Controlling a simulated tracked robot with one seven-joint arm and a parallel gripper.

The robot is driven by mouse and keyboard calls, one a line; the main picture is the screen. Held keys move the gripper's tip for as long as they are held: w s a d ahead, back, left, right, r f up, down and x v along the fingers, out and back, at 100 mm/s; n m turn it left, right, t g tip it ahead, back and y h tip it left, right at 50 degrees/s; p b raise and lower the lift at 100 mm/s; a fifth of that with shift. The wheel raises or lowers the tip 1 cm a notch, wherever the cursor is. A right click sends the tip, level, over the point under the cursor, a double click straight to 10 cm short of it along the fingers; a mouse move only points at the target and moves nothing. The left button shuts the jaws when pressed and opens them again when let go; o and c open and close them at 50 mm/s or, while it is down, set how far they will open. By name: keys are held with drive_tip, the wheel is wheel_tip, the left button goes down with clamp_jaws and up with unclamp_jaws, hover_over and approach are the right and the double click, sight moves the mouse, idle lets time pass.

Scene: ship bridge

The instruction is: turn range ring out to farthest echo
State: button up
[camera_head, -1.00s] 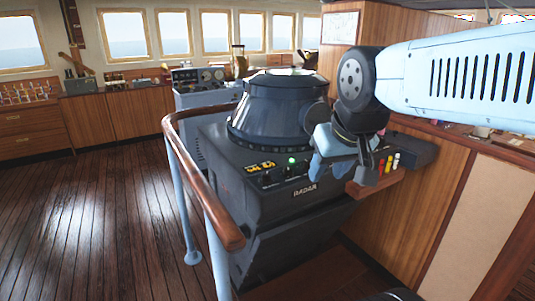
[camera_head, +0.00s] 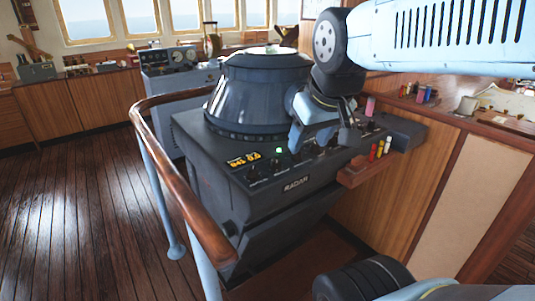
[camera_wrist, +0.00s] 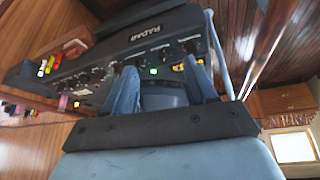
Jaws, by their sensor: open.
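The radar console stands at the centre of the head view, with a round dark hood (camera_head: 258,92) above a sloping control panel (camera_head: 262,178). The panel carries a yellow lit readout (camera_head: 243,160), a green light (camera_head: 278,151) and a row of small dark knobs. I cannot tell which control is the range ring. My gripper (camera_head: 318,140) is open over the panel, right of the green light and beside the hood. In the wrist view its two blue fingers (camera_wrist: 163,85) stand apart with the green light (camera_wrist: 154,71) between them. I see nothing held; contact with the panel is unclear.
A wooden handrail (camera_head: 180,150) on blue posts curves around the console's left side. A small ledge with red, yellow and white items (camera_head: 380,150) juts out at the right. A wooden counter (camera_head: 480,120) lies behind it. Open plank floor (camera_head: 70,220) is at the left.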

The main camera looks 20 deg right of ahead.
drive_tip(key=w+n+g, duration=0.3)
drive_tip(key=w+n, duration=0.5)
drive_tip(key=w, duration=0.1)
drive_tip(key=n+g, duration=0.2)
drive_tip(key=n, duration=0.6)
hover_over(276, 160)
drive_tip(key=f, duration=0.1)
wheel_tip(276, 160, down, 14)
drive_tip(key=shift+d, duration=0.1)
drive_tip(key=shift+c, duration=0.3)
drive_tip(key=c, duration=0.9)
drive_tip(key=shift+c, duration=0.4)
